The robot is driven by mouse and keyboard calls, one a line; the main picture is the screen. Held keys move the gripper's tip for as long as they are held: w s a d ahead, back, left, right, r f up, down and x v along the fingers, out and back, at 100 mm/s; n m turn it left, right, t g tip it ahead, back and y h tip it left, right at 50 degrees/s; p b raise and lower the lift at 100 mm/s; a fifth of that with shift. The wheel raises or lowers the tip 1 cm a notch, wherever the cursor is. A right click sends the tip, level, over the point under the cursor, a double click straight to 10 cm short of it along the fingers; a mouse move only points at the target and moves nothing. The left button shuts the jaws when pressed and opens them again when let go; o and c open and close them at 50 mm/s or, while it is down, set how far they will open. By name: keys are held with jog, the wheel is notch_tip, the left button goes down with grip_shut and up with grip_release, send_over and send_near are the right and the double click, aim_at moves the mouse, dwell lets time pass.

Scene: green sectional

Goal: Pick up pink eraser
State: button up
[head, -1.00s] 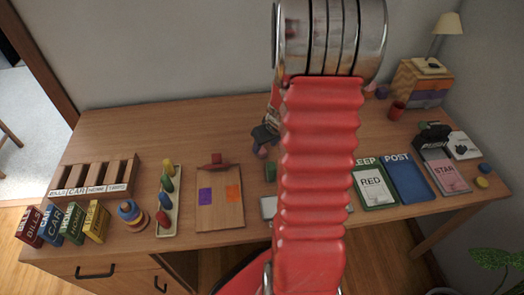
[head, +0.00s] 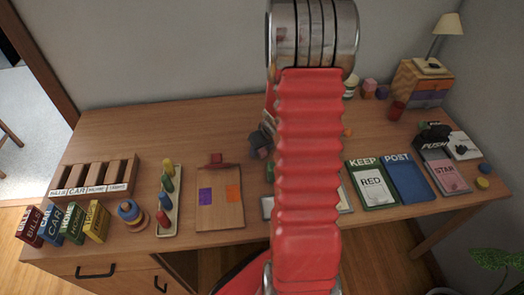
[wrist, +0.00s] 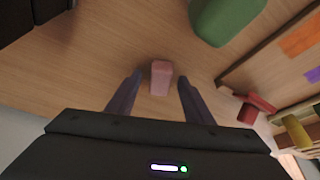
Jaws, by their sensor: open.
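The pink eraser (wrist: 161,78) is a small pale block on the wooden desk, seen near the middle of the wrist view. My gripper (wrist: 160,80) is open, with one dark finger on each side of the eraser and a visible gap to each. Its height over the desk is hard to judge. In the head view my dark gripper (head: 259,141) shows left of my red arm sleeve, with a small pinkish patch just below it; the arm hides much of that area.
A green block (wrist: 226,17) lies near the eraser. A wooden board (head: 220,222) with purple and orange squares is to the left in the head view, a red piece (head: 216,160) at its top. Green (head: 372,184) and blue (head: 407,178) trays lie right of my arm.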

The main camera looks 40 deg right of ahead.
aim_at(262, 150)
dwell(0.3)
grip_shut()
dwell(0.5)
jog(key=shift+r, duration=0.15)
notch_tip(262, 150, up, 10)
dwell(0.5)
dwell(0.4)
